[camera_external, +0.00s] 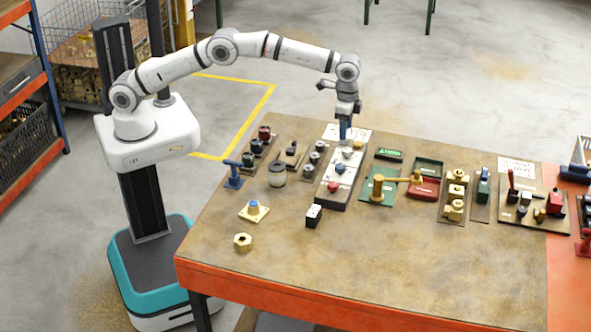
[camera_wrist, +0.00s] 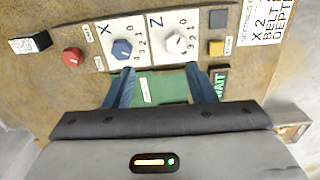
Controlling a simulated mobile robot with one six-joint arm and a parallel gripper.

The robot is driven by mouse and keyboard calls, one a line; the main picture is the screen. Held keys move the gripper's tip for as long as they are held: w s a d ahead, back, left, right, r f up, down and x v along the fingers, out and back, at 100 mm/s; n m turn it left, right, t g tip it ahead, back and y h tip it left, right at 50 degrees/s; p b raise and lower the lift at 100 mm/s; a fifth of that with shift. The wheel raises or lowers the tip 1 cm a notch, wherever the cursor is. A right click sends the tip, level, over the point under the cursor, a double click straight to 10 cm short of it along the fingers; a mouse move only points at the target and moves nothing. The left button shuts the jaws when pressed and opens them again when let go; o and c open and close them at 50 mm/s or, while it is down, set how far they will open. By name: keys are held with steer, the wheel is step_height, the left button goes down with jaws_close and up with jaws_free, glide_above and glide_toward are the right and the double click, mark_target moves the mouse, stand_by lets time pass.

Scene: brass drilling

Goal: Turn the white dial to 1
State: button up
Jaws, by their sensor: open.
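The white dial (camera_wrist: 177,42) sits on a white plate marked Z, with small numbers around it, in the wrist view. Its pointer is too small to read. In the external view the white dial (camera_external: 347,152) is on the long control panel, just below my gripper in the picture. A blue dial (camera_wrist: 122,49) on the plate marked X is to its left in the wrist view. My gripper (camera_external: 344,137) points down above the far part of the panel. In the wrist view its fingers (camera_wrist: 163,71) are apart and empty, and the white dial lies beyond their tips.
A red button (camera_wrist: 72,57) and a yellow button (camera_wrist: 216,48) flank the dials. A green WAIT sign (camera_wrist: 220,83) is near the right finger. Blocks of knobs (camera_external: 315,158) and a brass lever (camera_external: 400,179) stand beside the panel.

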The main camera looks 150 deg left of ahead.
mark_target(347, 150)
steer(key=shift+s+a+f, duration=0.7)
steer(key=shift+a+f, duration=0.15)
steer(key=shift+a, duration=0.2)
step_height(347, 150, down, 8)
steer(key=shift+r+p, duration=0.1)
steer(key=shift+p, duration=0.8)
steer(key=c, duration=1)
